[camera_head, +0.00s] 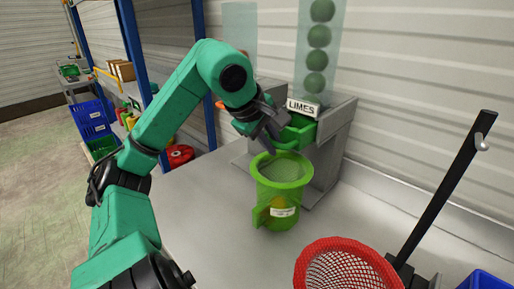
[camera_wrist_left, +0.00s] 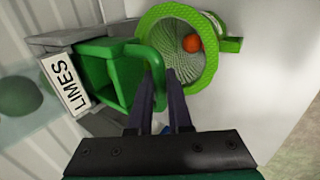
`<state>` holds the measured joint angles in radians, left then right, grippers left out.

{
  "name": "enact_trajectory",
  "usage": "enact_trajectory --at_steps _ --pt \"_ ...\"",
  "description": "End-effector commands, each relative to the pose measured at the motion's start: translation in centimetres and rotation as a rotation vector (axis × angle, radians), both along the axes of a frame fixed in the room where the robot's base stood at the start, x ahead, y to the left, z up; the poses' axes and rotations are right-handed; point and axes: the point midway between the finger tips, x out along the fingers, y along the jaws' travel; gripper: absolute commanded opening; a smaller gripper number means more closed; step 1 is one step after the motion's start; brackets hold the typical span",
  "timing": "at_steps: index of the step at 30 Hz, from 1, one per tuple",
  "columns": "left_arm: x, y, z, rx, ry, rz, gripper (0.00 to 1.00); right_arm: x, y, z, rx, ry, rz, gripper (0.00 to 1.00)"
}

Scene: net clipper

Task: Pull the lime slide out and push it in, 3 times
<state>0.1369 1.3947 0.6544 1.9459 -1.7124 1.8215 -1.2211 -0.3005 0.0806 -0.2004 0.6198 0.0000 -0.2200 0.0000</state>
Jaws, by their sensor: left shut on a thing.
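The green lime slide (camera_head: 296,132) sticks out of the front of the grey dispenser, under the white LIMES label (camera_head: 303,108). In the left wrist view the slide (camera_wrist_left: 97,72) is an open green box with a looped handle (camera_wrist_left: 152,62). My left gripper (camera_head: 272,136) is at the slide's front, shut on the handle; its dark fingers (camera_wrist_left: 163,88) show on both sides of the handle bar. A clear tube above the label holds several limes (camera_head: 318,34). My right gripper is not in view.
A green net basket (camera_head: 283,172) stands just below the slide, with an orange ball (camera_wrist_left: 192,44) in it. A red net (camera_head: 347,268) and a black post (camera_head: 440,195) stand at the front right. The table's left part is clear.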

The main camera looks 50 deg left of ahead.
Motion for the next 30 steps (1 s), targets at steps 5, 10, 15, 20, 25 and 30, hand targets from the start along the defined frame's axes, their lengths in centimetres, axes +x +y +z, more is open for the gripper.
enact_trajectory --at_steps 5,10,15,20,25,30 --pt "-1.2 -0.1 -0.1 0.0 -0.008 0.001 0.0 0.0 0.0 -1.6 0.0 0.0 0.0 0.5" --pt "-2.4 -0.2 -0.2 0.002 -0.008 0.001 0.0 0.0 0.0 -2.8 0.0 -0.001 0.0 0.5" --pt "-3.5 -0.4 -0.1 0.001 -0.008 0.001 0.0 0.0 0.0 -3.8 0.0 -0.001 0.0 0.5" --pt "-4.1 -0.4 0.2 0.0 -0.007 0.001 0.0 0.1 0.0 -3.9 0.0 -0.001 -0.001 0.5" --pt "-4.0 -0.4 0.3 0.0 -0.007 0.001 0.0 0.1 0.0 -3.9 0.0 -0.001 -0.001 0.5" --pt "-4.0 -0.4 0.3 0.0 -0.008 0.002 0.0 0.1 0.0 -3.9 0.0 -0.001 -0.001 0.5"
